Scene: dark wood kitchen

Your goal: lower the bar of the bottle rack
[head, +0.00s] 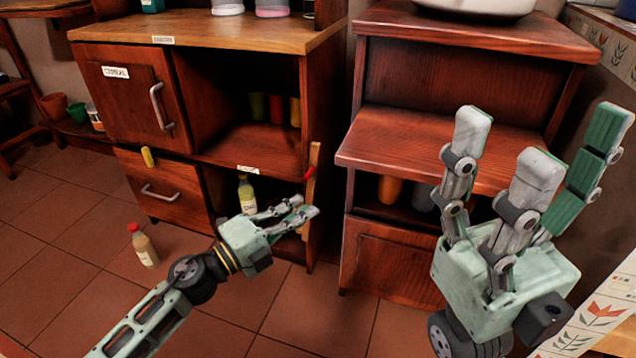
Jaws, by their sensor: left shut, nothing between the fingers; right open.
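The bottle rack (222,198) is the lower open compartment of the left wooden cabinet, with one labelled bottle (247,195) visible inside. A light wooden bar (315,158) with a red part (309,173) stands upright at the compartment's right edge. My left gripper (308,206) is shut and empty in front of the compartment, its fingertips close to the bar's lower part. I cannot tell whether they touch it; the fingers hide part of the bar. My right gripper (530,150) is open and empty, raised at the right with its fingers pointing up.
A bottle with a red cap (143,246) stands on the tiled floor left of my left arm. A drawer (165,188) and a cereal door (128,92) are closed. A second cabinet (400,255) stands to the right. The floor (75,250) at the left is mostly clear.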

